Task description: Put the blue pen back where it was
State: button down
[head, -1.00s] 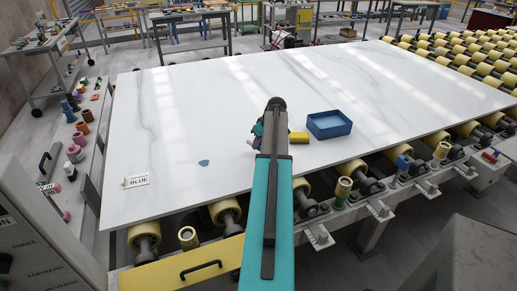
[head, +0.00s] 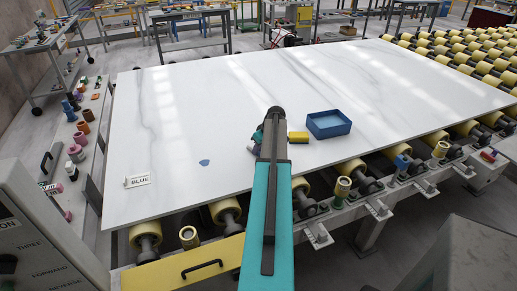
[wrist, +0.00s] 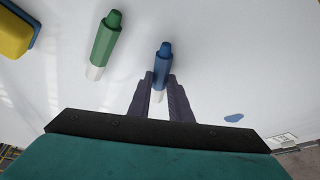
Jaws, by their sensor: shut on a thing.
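In the wrist view my gripper (wrist: 161,80) is shut on the blue pen (wrist: 162,65). Its dark fingers are on either side of the barrel; the blue end points away and the white end is between the fingers. I cannot tell whether the pen touches the slab. A green pen (wrist: 105,42) with a white end lies to the left, apart from it. In the head view my arm mostly hides the gripper and pens. A flat blue mark (head: 204,162) is on the white slab (head: 180,110), left of my arm. A "BLUE" label (head: 138,180) stands near the slab's left front corner.
A yellow and blue block (head: 298,137) lies just right of my arm, beside an open blue tray (head: 328,124). The slab's left and far parts are clear. Yellow rollers (head: 352,170) line its front edge.

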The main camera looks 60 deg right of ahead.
jog(key=c, duration=1.6)
grip_release()
jog(key=shift+r, duration=0.1)
jog(key=shift+b+v, duration=1.45)
jog(key=shift+v, duration=4.5)
jog(key=shift+s, duration=0.1)
